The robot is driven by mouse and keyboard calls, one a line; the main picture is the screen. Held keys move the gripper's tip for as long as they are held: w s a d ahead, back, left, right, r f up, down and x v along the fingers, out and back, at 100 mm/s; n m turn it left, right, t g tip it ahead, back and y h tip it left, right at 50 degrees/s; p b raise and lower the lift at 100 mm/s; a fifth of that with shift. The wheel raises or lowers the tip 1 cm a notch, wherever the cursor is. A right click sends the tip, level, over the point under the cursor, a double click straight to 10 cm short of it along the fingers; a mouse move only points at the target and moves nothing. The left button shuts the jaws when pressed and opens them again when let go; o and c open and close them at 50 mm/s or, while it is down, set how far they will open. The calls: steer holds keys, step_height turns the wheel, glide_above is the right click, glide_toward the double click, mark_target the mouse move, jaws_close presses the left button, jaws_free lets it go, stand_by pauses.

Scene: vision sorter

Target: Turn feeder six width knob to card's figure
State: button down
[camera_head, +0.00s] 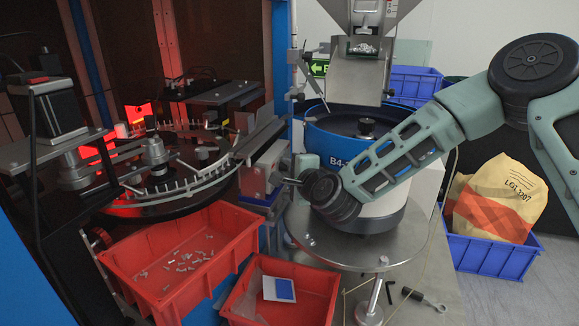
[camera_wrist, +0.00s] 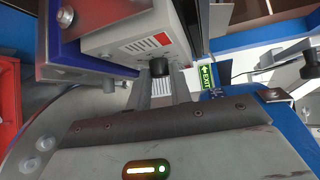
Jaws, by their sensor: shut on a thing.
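The width knob (camera_wrist: 159,67) is a small dark cylinder on the end of a pale grey block with a printed scale and a red mark, seen in the wrist view. My gripper (camera_wrist: 161,82) is shut on the knob, with one finger on either side. In the head view my gripper (camera_head: 288,182) reaches from the right to the grey block (camera_head: 262,170) beside the sorting ring; the knob is hidden there. The scale figures are too small to read. A white and blue card-like piece (camera_head: 280,289) lies in the front red bin; no figure on it is readable.
A blue bowl feeder (camera_head: 325,145) marked "B4" stands right behind my gripper, above a round steel plate (camera_head: 340,250). A red bin of screws (camera_head: 150,250) is at front left. A blue crate (camera_head: 480,257) holds a sack at right. The sorting ring (camera_head: 200,185) is left.

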stand_by(0.4)
steer(key=c, duration=1.3)
jaws_free()
steer(key=shift+o, duration=0.2)
steer(key=b+v, duration=0.3)
steer(key=v, duration=1.4)
steer(key=shift+s, duration=0.2)
steer(key=shift+d+r, duration=0.1)
